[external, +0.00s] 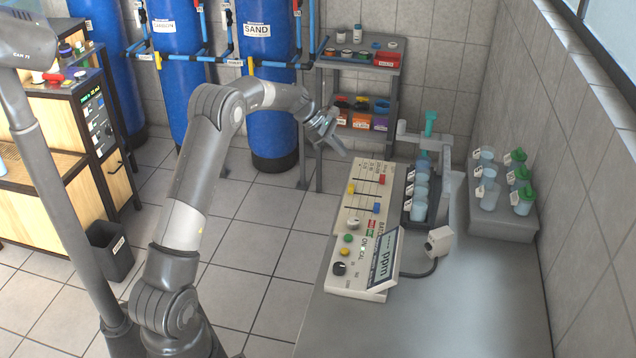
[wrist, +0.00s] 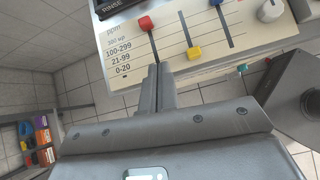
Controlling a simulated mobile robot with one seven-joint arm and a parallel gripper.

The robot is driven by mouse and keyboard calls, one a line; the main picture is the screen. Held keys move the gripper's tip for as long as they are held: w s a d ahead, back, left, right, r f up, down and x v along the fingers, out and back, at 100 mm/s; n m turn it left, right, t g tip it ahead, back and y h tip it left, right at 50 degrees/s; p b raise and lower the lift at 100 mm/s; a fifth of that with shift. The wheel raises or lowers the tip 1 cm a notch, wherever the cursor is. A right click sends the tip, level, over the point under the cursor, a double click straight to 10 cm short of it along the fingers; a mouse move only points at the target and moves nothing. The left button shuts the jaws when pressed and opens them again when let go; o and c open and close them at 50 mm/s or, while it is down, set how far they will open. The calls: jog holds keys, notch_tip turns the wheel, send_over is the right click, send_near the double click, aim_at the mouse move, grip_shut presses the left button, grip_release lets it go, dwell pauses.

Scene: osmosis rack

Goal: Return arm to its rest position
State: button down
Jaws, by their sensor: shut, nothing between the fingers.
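My gripper (external: 334,140) is raised at the back left edge of the grey bench, near the far end of the cream control panel (external: 352,222). In the wrist view my gripper (wrist: 158,68) has its two fingers together with nothing between them. The fingertips appear in front of the panel's lower edge, near the red slider (wrist: 146,23); I cannot tell whether they touch it. My arm is bent, reaching up from its base and across to the right.
A shelf (external: 399,62) stands behind. Blue tanks (external: 266,80) line the back wall. A dark bin (external: 110,250) is on the floor, left. Floor tiles between are clear.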

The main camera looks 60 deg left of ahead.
jog(key=s+d+r+m+g+y, duration=0.1)
jog(key=s+d+r+m+y, duration=0.1)
jog(key=s+d+r+m, duration=0.65)
jog(key=s+d+r+m+g+y, duration=0.1)
jog(key=s+d+r+m, duration=0.4)
jog(key=s+d, duration=0.6)
jog(key=s+d+m+y, duration=0.1)
jog(key=s+d+m, duration=0.2)
jog(key=s, duration=0.3)
jog(key=s+d+m+t+y, duration=0.1)
jog(key=s+d+m, duration=0.2)
jog(key=s+m, duration=0.2)
jog(key=s+d+f+m+y, duration=0.1)
jog(key=s+d+m, duration=0.2)
jog(key=s, duration=0.6)
jog(key=shift+s+d+m+t, duration=0.15)
jog(key=shift+m+t, duration=0.15)
jog(key=shift+m, duration=0.35)
